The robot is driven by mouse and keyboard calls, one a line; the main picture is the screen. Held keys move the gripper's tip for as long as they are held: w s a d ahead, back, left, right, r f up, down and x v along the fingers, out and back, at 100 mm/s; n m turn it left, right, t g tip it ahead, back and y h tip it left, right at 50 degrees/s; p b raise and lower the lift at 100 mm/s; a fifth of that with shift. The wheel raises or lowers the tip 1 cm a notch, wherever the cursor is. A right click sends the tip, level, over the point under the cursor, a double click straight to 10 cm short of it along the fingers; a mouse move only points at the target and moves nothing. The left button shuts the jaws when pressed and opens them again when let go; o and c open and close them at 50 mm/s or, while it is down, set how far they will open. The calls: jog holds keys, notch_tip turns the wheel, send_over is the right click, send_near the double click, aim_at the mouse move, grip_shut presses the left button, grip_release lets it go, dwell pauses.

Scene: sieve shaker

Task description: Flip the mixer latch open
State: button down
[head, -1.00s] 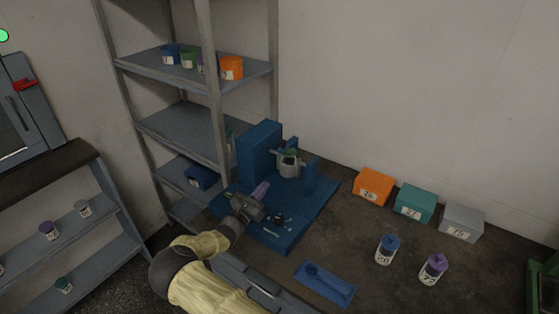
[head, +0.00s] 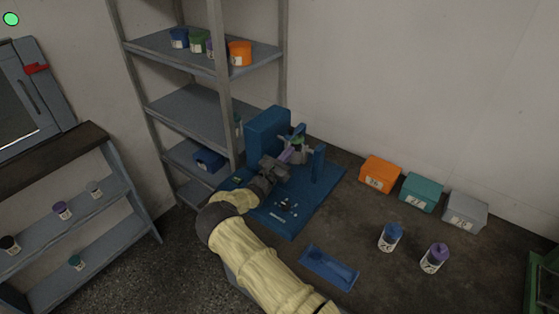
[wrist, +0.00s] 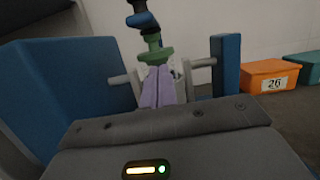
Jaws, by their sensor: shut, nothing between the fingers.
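The blue mixer has a tall block (head: 265,132) at the left, an upright post (head: 319,164) at the right and a flat base (head: 287,228). A grey cup (head: 301,155) hangs between block and post on a horizontal shaft. In the wrist view a green part (wrist: 155,53) with a dark blue piece (wrist: 142,19) above it rises just beyond the fingers; I cannot tell which is the latch. My gripper (wrist: 158,80) has purple fingers closed together and empty, in front of the cup and close below the green part. Contact cannot be told; the fingers hide much of the cup.
Orange (head: 380,174), teal (head: 421,192) and grey (head: 465,209) boxes stand right of the mixer. A shelf rack (head: 196,114) stands close behind left. The bench between mixer and boxes is clear.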

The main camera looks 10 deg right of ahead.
aim_at(297, 135)
jog(key=r, duration=0.2)
jog(key=r+p, duration=0.1)
jog(key=shift+s+a+r, duration=0.25)
jog(key=shift+s+r, duration=0.05)
jog(key=shift+r, duration=0.1)
jog(key=shift+w, duration=0.1)
jog(key=shift+w+a+r+g+y+p, duration=0.1)
jog(key=shift+a+r+g+y+p, duration=0.15)
jog(key=shift+p, duration=0.25)
